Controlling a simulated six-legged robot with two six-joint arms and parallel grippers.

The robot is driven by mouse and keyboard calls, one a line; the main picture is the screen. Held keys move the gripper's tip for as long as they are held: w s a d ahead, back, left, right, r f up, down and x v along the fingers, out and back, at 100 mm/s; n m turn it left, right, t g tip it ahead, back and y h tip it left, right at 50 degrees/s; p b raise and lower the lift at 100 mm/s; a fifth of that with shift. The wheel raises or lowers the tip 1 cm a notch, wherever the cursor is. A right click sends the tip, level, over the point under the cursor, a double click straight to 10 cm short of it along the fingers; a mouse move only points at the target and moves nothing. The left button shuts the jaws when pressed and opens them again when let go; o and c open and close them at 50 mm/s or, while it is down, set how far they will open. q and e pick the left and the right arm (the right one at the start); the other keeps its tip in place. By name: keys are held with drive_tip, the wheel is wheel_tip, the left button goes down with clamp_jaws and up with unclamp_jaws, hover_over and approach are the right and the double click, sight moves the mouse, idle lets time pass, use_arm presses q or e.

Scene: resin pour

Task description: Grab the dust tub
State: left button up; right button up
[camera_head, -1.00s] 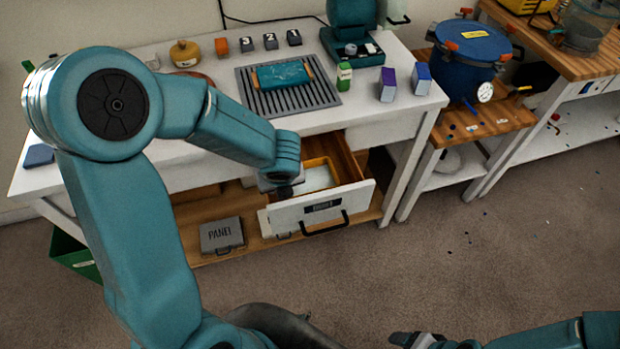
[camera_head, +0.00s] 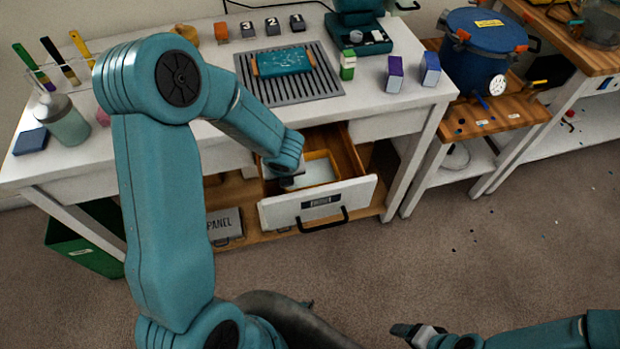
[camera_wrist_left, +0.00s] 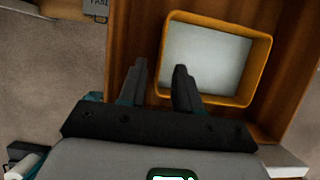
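The dust tub is a yellow-orange rectangular tub (camera_head: 334,166) with pale content, inside the open drawer (camera_head: 345,193). In the left wrist view the tub (camera_wrist_left: 262,68) fills the upper right. My left gripper (camera_wrist_left: 160,75) is open and empty, its two dark fingers apart. One finger overlaps the tub's left part; the other is to the left, outside its rim. I cannot tell whether either touches. In the head view the left wrist covers the tub's left side and hides the fingers. My right gripper (camera_head: 402,331) is at the bottom, far from the tub; its opening is unclear.
The drawer's wooden walls surround the tub closely. The white workbench (camera_head: 120,165) above holds a grey grate (camera_head: 318,92), small boxes and a bottle. A panel case (camera_head: 225,225) sits on the lower shelf. A blue pot (camera_head: 480,50) stands to the right. The floor in front is clear.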

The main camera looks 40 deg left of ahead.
use_arm(q)
drive_tip(key=x, duration=0.6)
drive_tip(key=shift+w+a, duration=0.15)
drive_tip(key=shift+f+b, duration=0.3)
drive_tip(key=shift+b, duration=0.35)
clamp_jaws()
